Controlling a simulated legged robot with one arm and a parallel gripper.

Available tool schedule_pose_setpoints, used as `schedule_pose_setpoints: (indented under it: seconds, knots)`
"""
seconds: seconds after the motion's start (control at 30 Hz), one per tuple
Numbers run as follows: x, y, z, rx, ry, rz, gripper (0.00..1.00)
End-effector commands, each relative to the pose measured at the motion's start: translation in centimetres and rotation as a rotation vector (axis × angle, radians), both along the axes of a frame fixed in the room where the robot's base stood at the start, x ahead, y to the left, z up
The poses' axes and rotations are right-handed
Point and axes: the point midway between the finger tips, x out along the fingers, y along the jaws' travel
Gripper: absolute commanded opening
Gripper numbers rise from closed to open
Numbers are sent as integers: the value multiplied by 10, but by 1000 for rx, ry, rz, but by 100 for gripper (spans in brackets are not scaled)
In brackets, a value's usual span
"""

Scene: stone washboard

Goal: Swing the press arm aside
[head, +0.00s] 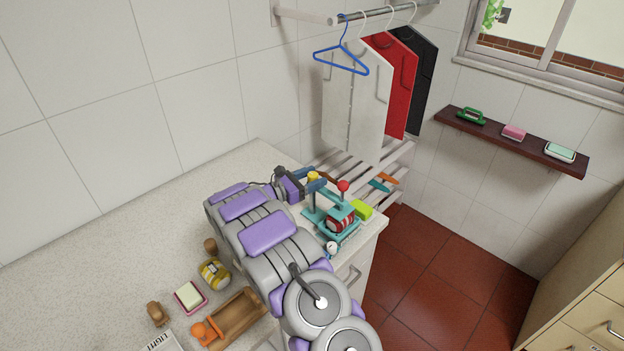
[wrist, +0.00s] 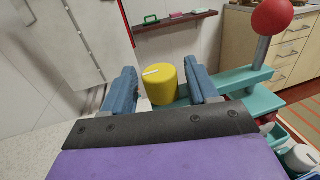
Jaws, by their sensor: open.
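The teal press (head: 318,213) stands at the counter's right corner, with a red ball knob (head: 343,186) on a grey post. In the wrist view, its teal press arm (wrist: 237,80) runs from the red ball (wrist: 272,17) towards a yellow cylinder (wrist: 162,82) with a white mark on top. The yellow cylinder also shows in the head view (head: 313,175). My gripper (head: 312,185) is open at the press. In the wrist view, its blue fingers (wrist: 162,90) stand either side of the yellow cylinder with gaps visible. The cylinder's lower part is hidden behind the gripper body.
A striped red roll (head: 341,221) sits in the press, with a lime block (head: 362,210) beside it. A slatted rack (head: 402,152) and hanging garments (head: 352,100) are behind. A wooden tray (head: 238,315), soap dish (head: 190,297) and yellow jar (head: 214,272) lie left of my arm.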

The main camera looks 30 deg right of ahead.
Motion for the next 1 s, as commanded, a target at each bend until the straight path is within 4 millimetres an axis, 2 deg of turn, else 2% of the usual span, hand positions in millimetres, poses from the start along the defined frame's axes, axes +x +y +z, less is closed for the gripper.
schedule_pose_setpoints:
  seconds: [0.23, 0.8, 0.83, 1.0]
  knots:
    - [0, 0, 0, 0, 0, 0, 57]
    - [1, 0, 0, -1, -1, 2, 2]
    - [1, 1, 0, -1, -1, 2, 0]
    - [2, 1, 1, -1, -1, 3, 0]
